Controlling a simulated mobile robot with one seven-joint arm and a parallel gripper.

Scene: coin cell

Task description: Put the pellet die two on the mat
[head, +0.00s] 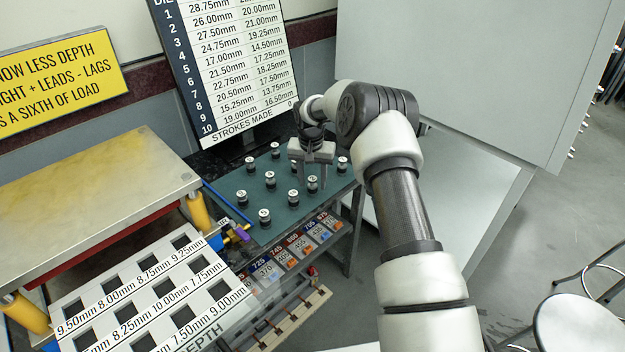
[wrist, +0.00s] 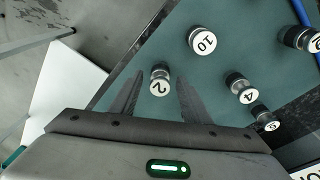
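Pellet die two (wrist: 160,82) is a small dark and silver cylinder with a white top marked 2. It stands on a teal surface (wrist: 215,80), between and just beyond my finger ends in the wrist view. My gripper (wrist: 160,98) is open and empty, one finger on each side of the die. In the head view my gripper (head: 312,158) hangs low over the right part of the teal surface (head: 225,185). I cannot pick out die two there. No mat separate from this teal surface can be made out.
Other dies stand close by: die 10 (wrist: 203,41), die 4 (wrist: 242,90) and several more. A number board (head: 225,65) rises behind. A white rack with square pockets (head: 150,292) is at lower left, beside a metal-topped table (head: 90,195). Labelled bins (head: 290,252) sit below.

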